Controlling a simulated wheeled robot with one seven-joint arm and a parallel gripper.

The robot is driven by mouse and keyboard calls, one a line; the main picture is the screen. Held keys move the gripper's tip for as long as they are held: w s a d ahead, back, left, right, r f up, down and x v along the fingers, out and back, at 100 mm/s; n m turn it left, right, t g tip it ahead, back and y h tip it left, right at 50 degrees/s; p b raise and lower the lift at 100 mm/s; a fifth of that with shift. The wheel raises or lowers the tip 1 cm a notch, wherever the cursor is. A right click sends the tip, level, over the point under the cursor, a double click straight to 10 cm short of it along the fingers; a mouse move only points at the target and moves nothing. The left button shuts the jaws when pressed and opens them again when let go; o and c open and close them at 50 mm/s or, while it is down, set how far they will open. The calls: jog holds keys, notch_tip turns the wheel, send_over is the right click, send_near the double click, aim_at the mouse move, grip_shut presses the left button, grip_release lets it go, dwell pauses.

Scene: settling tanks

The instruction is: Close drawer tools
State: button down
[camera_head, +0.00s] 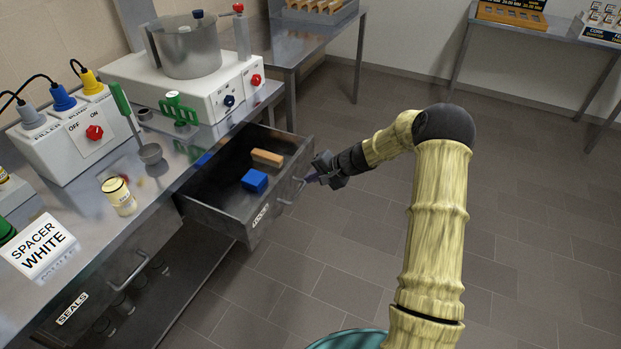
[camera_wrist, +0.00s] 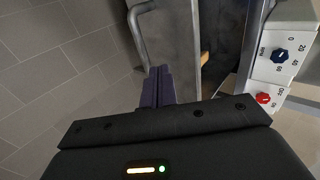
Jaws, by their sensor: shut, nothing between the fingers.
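The tools drawer (camera_head: 224,208) is pulled out from under the steel counter, and its label faces front. A blue block (camera_head: 254,180) and a tan wooden block (camera_head: 267,157) lie inside it. The drawer's bar handle (camera_head: 291,189) is on its front face, and it also shows in the wrist view (camera_wrist: 139,35). My gripper (camera_head: 312,178) is shut and empty, just in front of the drawer front near the handle. In the wrist view my purple-grey fingers (camera_wrist: 157,86) are together beside the drawer front. I cannot tell whether they touch it.
A second drawer labelled SEALS (camera_head: 120,275) sits to the left under the same counter. The counter holds a power box (camera_head: 75,135), a hot plate with a pot (camera_head: 190,50) and a SPACER WHITE box (camera_head: 42,248). The tiled floor to the right is clear.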

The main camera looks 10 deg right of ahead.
aim_at(288, 187)
jog(key=x, duration=0.7)
jog(key=shift+p, duration=0.35)
jog(key=shift+w+a+f, duration=0.25)
jog(key=shift+a+f, duration=0.15)
jog(key=shift+a, duration=0.05)
jog(key=shift+s, duration=0.1)
